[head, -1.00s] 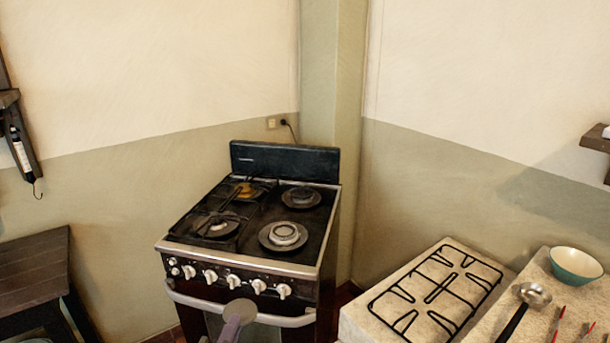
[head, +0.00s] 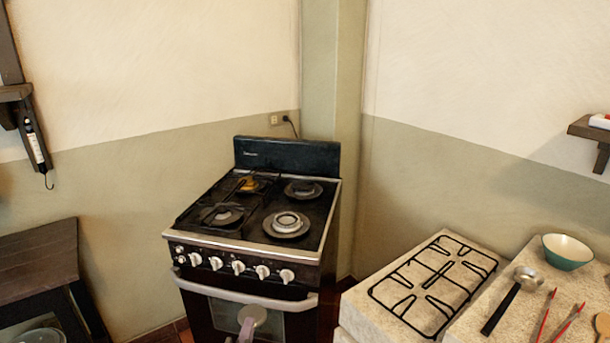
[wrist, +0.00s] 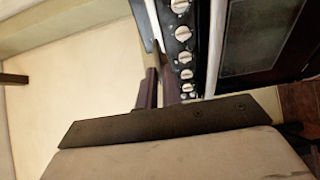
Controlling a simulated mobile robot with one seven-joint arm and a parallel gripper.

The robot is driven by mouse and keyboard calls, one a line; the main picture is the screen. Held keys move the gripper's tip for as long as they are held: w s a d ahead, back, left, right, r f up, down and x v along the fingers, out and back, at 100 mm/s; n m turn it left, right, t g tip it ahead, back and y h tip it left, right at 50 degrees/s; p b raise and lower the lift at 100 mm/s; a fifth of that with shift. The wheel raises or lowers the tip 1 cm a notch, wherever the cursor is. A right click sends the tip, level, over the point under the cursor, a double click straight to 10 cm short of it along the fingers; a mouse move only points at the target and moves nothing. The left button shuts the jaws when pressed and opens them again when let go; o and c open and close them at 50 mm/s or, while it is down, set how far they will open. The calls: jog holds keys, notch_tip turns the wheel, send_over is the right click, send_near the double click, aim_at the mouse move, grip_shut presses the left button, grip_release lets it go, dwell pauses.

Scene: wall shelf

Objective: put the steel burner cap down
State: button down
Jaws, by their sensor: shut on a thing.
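The steel burner cap (head: 254,314) is a round grey disc low in the head view, in front of the stove's oven door. My gripper (head: 246,325), with mauve-grey fingers, is shut on it and holds it in the air, below the level of the stove top. In the wrist view my gripper's dark fingers (wrist: 158,88) point toward the stove's front, near the knobs. The cap cannot be made out clearly there. The black stove (head: 229,243) shows several burners; the front right one (head: 287,222) has no grate over it.
A pan grate (head: 434,283) lies on the pale stone counter at right. Beside it are a ladle (head: 511,300), a teal bowl (head: 567,252) and red-handled tongs (head: 562,322). A dark wooden table (head: 38,262) stands at left. The floor in front of the stove is mostly out of view.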

jog(key=d+f+b, duration=0.1)
jog(key=d+f, duration=0.3)
jog(key=f, duration=0.5)
jog(key=w+d+f+b, duration=0.1)
jog(key=d+f, duration=0.3)
jog(key=f, duration=0.6)
jog(key=d+f+y+b, duration=0.1)
jog(key=d+f, duration=0.3)
jog(key=f, duration=0.6)
jog(key=shift+w+d+n+b, duration=0.25)
jog(key=shift+w+n+b, duration=0.15)
jog(key=shift+a+r, duration=0.1)
